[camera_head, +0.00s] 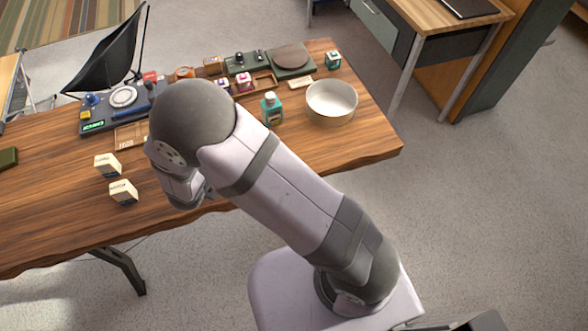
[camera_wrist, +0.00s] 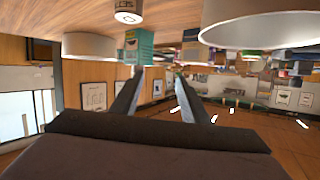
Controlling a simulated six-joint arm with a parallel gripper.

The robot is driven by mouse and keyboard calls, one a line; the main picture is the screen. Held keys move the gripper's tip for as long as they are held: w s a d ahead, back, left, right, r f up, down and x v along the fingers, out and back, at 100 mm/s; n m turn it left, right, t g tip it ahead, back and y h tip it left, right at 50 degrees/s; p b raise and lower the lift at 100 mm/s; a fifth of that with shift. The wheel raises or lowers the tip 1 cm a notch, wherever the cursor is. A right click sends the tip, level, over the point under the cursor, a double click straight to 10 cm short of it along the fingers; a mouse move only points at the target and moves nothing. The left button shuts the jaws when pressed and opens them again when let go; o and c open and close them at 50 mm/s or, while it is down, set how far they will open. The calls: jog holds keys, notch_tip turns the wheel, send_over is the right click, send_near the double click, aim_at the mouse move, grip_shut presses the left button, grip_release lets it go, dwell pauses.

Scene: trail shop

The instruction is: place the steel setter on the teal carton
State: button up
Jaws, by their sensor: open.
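My gripper (camera_wrist: 160,75) is open and empty in the wrist view, with a gap between its two dark fingers. A small teal carton (camera_head: 333,62) with a pale marking stands at the far right of the table. A teal box with dark print (camera_wrist: 139,46) shows beyond the fingertips in the wrist view, which is upside down; I cannot tell if it is the same carton. I cannot make out the steel setter for certain in either view; my arm covers part of the table.
A cluttered dark tray (camera_head: 98,122) lies behind. The table's front left is clear.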

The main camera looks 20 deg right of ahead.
jog(key=s+d+n+g+y, duration=0.4)
jog(key=s+d+g, duration=0.1)
jog(key=s, duration=0.6)
jog(key=s+d+n+g+y, duration=0.4)
jog(key=s+d+g, duration=0.1)
jog(key=s, duration=0.6)
jog(key=shift+s+d+r+g, duration=0.15)
jog(key=shift+s+r+g, duration=0.15)
jog(key=shift+g, duration=0.6)
notch_tip(320, 180, up, 2)
jog(key=shift+r+p, duration=0.1)
jog(key=shift+p, duration=1.05)
